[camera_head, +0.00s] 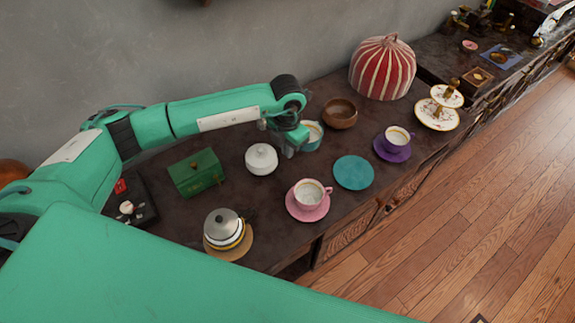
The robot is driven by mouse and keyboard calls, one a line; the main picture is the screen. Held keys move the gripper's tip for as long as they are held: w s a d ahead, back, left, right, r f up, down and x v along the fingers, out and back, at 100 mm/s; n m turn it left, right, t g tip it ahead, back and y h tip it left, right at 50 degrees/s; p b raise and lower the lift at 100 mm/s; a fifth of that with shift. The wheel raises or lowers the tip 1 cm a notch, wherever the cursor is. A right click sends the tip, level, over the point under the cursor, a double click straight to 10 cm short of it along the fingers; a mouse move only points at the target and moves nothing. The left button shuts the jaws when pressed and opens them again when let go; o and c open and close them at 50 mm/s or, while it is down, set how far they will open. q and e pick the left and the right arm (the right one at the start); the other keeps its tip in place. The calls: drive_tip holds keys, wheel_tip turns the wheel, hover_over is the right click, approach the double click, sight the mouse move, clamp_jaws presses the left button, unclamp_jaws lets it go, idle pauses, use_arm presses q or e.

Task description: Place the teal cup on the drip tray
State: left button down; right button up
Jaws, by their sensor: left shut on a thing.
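The teal cup (314,138) with a pale inside is at the middle of the dark counter, partly hidden behind my left gripper (289,147). My left gripper is shut on the cup at its left side. I cannot tell whether the cup's base touches the counter. A flat round teal plate (354,172) lies empty to the right of and nearer than the cup. It looks like a saucer; I cannot tell whether it is the drip tray. My right gripper is not in view.
A green box (196,173) and a kettle (223,229) stand left. The counter's front edge is close.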

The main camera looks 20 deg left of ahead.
use_arm(q)
wheel_tip(320, 180, up, 9)
drive_tip(key=shift+f+b, duration=0.1)
drive_tip(key=shift+b, duration=0.55)
drive_tip(key=s+a+m, duration=0.1)
drive_tip(key=s+m, duration=0.3)
drive_tip(key=m, duration=0.6)
drive_tip(key=s+a+f+m, duration=0.1)
drive_tip(key=s+a+m, duration=0.1)
drive_tip(key=m, duration=0.8)
drive_tip(key=s+a+m, duration=0.1)
drive_tip(key=s+m, duration=0.4)
drive_tip(key=m, duration=0.5)
drive_tip(key=shift+s+a+f+m, duration=0.3)
drive_tip(key=shift+s+f, duration=0.05)
